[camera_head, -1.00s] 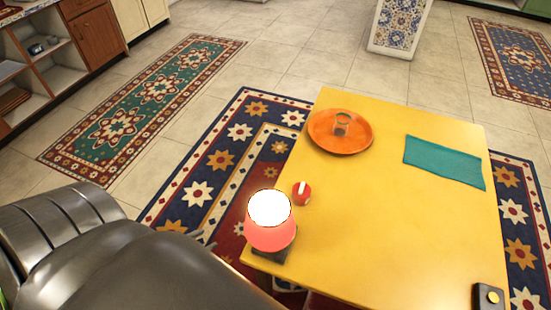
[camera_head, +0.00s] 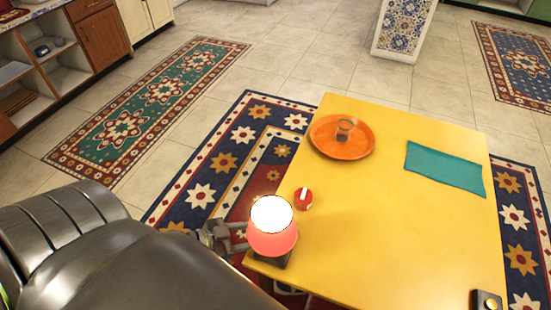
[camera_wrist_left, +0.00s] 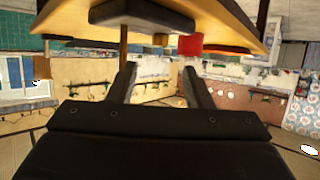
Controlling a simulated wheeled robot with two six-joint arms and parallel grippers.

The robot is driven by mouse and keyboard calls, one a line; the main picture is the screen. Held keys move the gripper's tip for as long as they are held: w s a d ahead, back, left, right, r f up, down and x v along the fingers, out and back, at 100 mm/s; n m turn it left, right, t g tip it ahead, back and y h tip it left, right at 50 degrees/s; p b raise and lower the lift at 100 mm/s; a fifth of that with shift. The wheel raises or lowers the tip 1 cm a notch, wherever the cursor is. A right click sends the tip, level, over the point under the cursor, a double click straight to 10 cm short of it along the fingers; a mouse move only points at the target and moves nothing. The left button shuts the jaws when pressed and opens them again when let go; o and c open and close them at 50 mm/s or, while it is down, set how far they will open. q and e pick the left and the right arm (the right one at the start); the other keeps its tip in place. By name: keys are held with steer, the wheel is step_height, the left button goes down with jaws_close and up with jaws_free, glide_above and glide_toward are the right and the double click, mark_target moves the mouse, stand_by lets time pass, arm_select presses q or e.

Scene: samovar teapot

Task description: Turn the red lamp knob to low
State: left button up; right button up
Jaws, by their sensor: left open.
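The red knob (camera_head: 303,198) sits near the yellow table's left edge, with a white pointer mark running roughly up and down. The lit lamp (camera_head: 272,228), with a red shade and a glowing white top, stands just below it on a dark base at the table's corner. My left gripper (camera_head: 229,237) is at the left of the lamp, apart from the knob and partly hidden by the lamp and my arm. In the left wrist view my left gripper (camera_wrist_left: 160,75) is open and empty. A red thing (camera_wrist_left: 190,45) shows beyond its fingers; I cannot tell whether it is knob or lamp.
The yellow table (camera_head: 390,230) has much bare top. An orange tray (camera_head: 340,150) holding a small glass (camera_head: 344,128) is at the back left. A teal cloth (camera_head: 445,168) lies at the back right. A black box (camera_head: 487,300) with a gold button is at the lower right.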

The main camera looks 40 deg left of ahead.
arm_select(q)
steer(key=x, duration=0.9)
steer(key=shift+w+d+f, duration=0.15)
steer(key=shift+w+d, duration=0.05)
steer(key=shift+w, duration=0.1)
steer(key=shift+c, duration=0.4)
steer(key=c, duration=0.9)
